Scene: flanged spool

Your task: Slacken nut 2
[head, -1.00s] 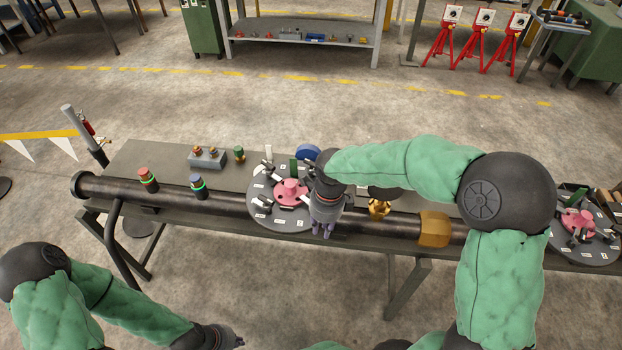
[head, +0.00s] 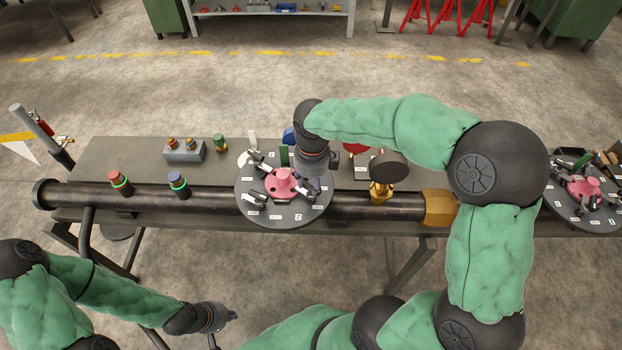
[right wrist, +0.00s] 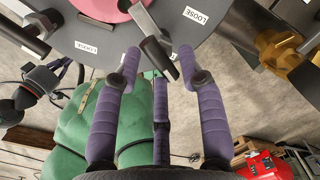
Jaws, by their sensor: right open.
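A round grey plate (head: 252,213) with a pink flanged spool (head: 284,183) at its centre sits at the pipe. Several dark nuts with metal lever handles ring the spool. A label resembling a 2 (head: 298,216) is at the plate's front right. My right gripper (head: 314,186) is over the plate's right side.
A dark pipe (head: 210,196) runs along the bench front, with a brass fitting (head: 439,208) to the right. Red-capped (head: 119,180) and blue-capped (head: 178,182) posts stand left of the plate. A second plate with a pink spool (head: 582,188) is at far right.

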